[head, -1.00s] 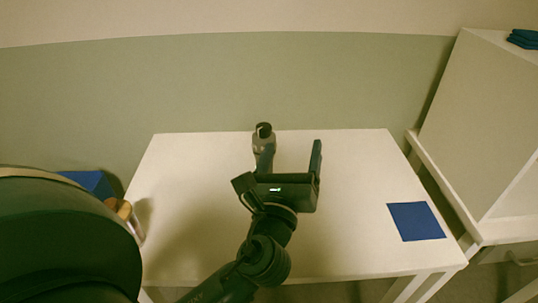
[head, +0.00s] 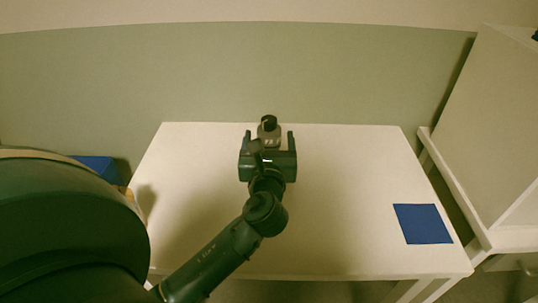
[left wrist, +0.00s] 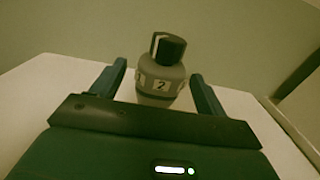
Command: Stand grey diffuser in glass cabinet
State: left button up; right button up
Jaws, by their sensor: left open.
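The grey diffuser (head: 268,131), a small grey bottle with a black cap, stands upright near the back edge of the white table. Whether a finger touches the bottle cannot be told. No glass cabinet can be made out for certain. My right gripper is not in view.
A blue square mat (head: 422,224) lies on the right of the white table (head: 350,190). A white cabinet-like unit (head: 490,120) stands to the right. A blue item (head: 97,168) is at the left, partly hidden. The table's middle right is clear.

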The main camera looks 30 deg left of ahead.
pick_arm(q)
jog(key=shift+x, duration=1.85)
jog(key=shift+f, duration=0.1)
